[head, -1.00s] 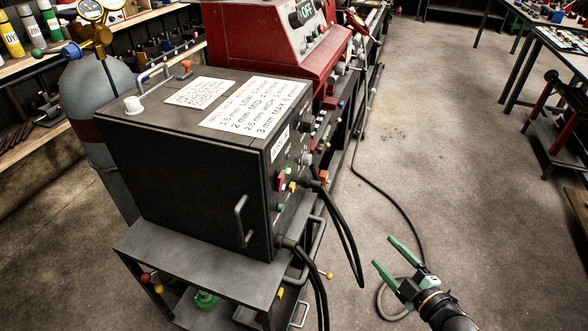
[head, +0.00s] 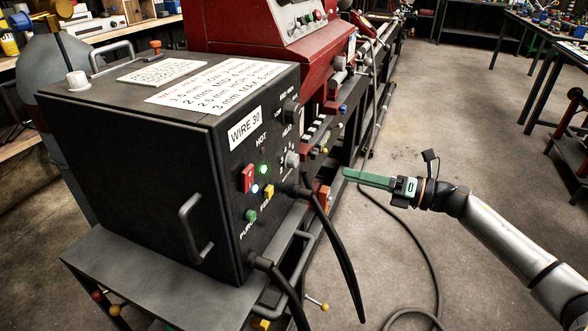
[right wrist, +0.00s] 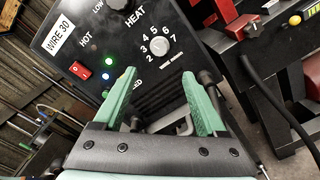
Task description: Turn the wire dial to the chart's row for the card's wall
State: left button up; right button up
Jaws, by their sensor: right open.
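The wire dial (head: 292,159) is a grey knob on the black welder's front panel. In the right wrist view, the dial (right wrist: 160,46) sits inside a ring of numbers up to 7; its pointer setting is too small to tell. The chart (head: 215,85), with rows from 1.5 mm to 3 mm, lies on the welder's top. A smaller white printed sheet (head: 163,71) lies beside it, unreadable; I cannot tell if it is the card. My right gripper (head: 347,176) is open and empty, right of the panel and apart from the dial. My left gripper is out of view.
The heat knob (head: 291,110) is above the dial. A red machine (head: 245,30) stands behind. Open floor lies to the right.

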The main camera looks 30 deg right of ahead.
aim_at(297, 163)
jog(key=x, duration=1.2)
jog(key=shift+w+a, duration=0.15)
jog(key=shift+a, duration=0.05)
grip_shut()
dwell(0.4)
